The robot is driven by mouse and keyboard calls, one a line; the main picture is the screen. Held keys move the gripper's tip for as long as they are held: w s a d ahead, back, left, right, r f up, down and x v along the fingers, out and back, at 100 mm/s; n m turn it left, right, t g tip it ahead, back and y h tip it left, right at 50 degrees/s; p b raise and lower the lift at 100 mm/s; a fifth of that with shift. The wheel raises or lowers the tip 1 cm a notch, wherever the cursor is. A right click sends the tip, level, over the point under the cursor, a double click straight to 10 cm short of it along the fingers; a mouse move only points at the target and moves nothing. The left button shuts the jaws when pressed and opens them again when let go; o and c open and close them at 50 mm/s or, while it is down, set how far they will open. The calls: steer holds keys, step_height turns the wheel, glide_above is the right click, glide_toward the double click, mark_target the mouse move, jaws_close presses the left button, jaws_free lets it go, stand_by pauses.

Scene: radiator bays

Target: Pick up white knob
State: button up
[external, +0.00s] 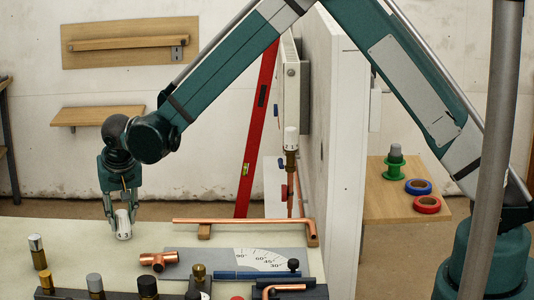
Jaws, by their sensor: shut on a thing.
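The white knob (123,226) is a small white cylinder at the left of the pale bench. My gripper (122,212) points down over it, with its dark green fingers shut around the knob's sides. The knob's lower end is at or just above the bench top; I cannot tell whether it touches. Its upper part is partly hidden by the fingers. Another white knob-like head (290,138) sits on a brass valve by the radiator on the white wall panel.
A copper pipe (240,220), a copper tee (158,260) and a grey angle plate (205,264) lie right of my gripper. Several upright fittings stand along the front, including a silver-topped one (37,250). A red level (257,125) leans behind the bench.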

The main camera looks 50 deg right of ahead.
mark_target(121, 212)
steer(key=shift+r, duration=5)
steer(key=shift+s, duration=0.1)
